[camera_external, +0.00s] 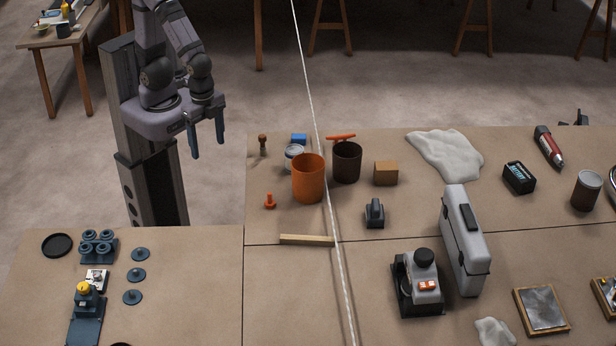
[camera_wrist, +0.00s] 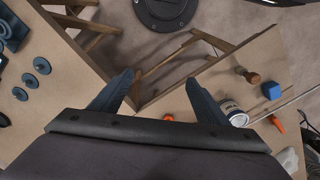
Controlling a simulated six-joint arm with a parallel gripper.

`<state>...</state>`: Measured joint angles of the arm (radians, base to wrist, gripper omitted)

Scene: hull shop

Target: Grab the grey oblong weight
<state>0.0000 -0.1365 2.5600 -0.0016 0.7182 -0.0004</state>
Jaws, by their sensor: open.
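A small dark grey block with a raised, handle-like top (camera_external: 375,213) stands on the brown table in the external view. It best fits the grey oblong weight, though its exact shape is hard to tell at this size. It stands in front of a brown box and is not seen in the wrist view. My gripper (camera_external: 206,146) is open and empty, off the table's left edge and far to the left of the block. In the wrist view its two blue fingers (camera_wrist: 160,82) are spread with nothing between them.
An orange cup (camera_external: 309,178), a dark cup (camera_external: 347,163) and a brown box (camera_external: 386,173) stand near the block. A white rope (camera_external: 333,215) crosses the scene left of it. A grey case (camera_external: 465,240) stands upright to the right.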

